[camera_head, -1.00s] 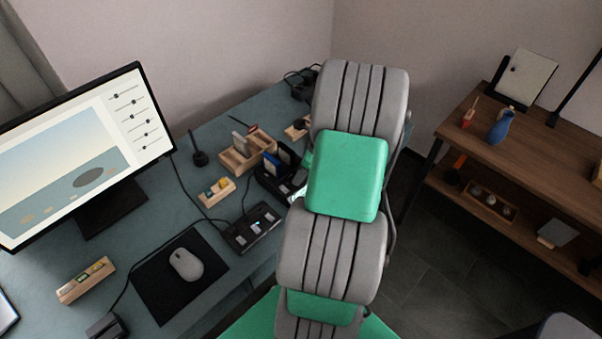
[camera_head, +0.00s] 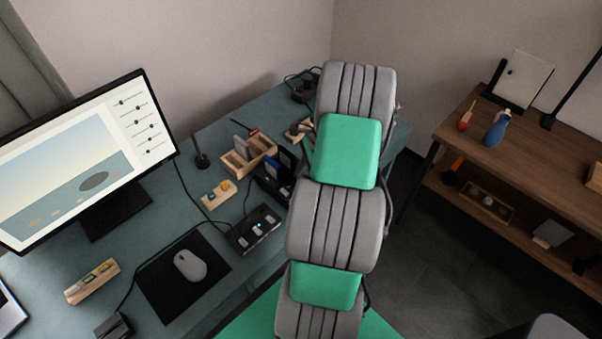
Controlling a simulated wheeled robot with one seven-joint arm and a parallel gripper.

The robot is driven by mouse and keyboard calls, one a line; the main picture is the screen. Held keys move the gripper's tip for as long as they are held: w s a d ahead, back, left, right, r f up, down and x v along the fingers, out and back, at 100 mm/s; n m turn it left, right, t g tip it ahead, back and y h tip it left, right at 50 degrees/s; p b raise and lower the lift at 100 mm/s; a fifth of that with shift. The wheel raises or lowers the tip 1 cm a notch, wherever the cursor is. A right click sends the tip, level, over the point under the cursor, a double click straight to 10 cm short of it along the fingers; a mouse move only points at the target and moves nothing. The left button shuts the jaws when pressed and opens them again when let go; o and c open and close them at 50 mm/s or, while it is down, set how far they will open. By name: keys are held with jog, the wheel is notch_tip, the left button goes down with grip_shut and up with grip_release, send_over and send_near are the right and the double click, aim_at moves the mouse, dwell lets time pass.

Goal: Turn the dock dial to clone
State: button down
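A black device (camera_head: 240,241) with a small blue light and several pale marks lies near the front edge of the desk, right of the mouse pad. It may be the dock. Behind it stands a black holder (camera_head: 262,186) with upright items, one of them blue; my arm partly covers its right side. I cannot make out a dial or a "clone" mark on either. My green and grey arm rises through the middle of the view. My gripper does not show; the arm hides the area where it could be.
The teal desk (camera_head: 150,255) carries a monitor (camera_head: 85,165), a mouse (camera_head: 190,265) on a black pad (camera_head: 160,300), wooden blocks (camera_head: 92,281) and a wooden tray (camera_head: 240,165). A brown shelf (camera_head: 545,165) stands at right. Dark floor lies between.

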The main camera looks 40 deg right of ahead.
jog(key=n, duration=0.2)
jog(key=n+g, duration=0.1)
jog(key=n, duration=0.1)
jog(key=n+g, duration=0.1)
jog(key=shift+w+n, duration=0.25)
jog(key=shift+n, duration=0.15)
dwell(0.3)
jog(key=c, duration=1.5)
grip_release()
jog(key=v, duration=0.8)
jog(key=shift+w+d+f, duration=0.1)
